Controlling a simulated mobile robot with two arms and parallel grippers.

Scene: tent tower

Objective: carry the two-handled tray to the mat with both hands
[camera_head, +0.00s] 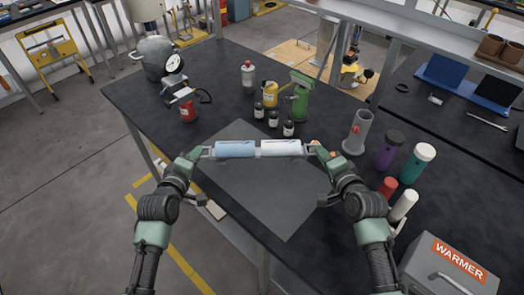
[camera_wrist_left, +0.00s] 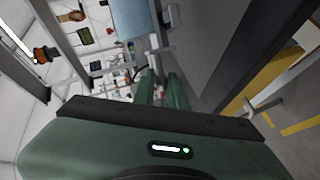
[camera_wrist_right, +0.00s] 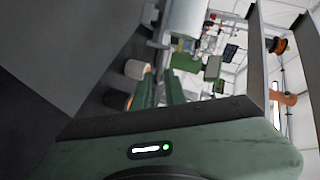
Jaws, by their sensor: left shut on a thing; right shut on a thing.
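The two-handled tray (camera_head: 257,153) lies level across the head view, with a light blue item (camera_head: 235,149) on its left half and a white item (camera_head: 281,148) on its right half. My left gripper (camera_head: 204,152) is shut on the tray's left handle, and my right gripper (camera_head: 312,149) is shut on its right handle. The large grey mat (camera_head: 268,195) lies on the dark table. The tray shows over the mat's far part; I cannot tell how high it is above it. The blue item also shows in the left wrist view (camera_wrist_left: 131,17), the white one in the right wrist view (camera_wrist_right: 187,18).
Several small dark bottles (camera_head: 273,118) and a green device (camera_head: 300,95) stand behind the tray. A grey cylinder (camera_head: 358,132), a purple bottle (camera_head: 389,149) and a teal bottle (camera_head: 417,163) stand at right. A warmer box (camera_head: 447,268) is at the front right. The mat's near part is clear.

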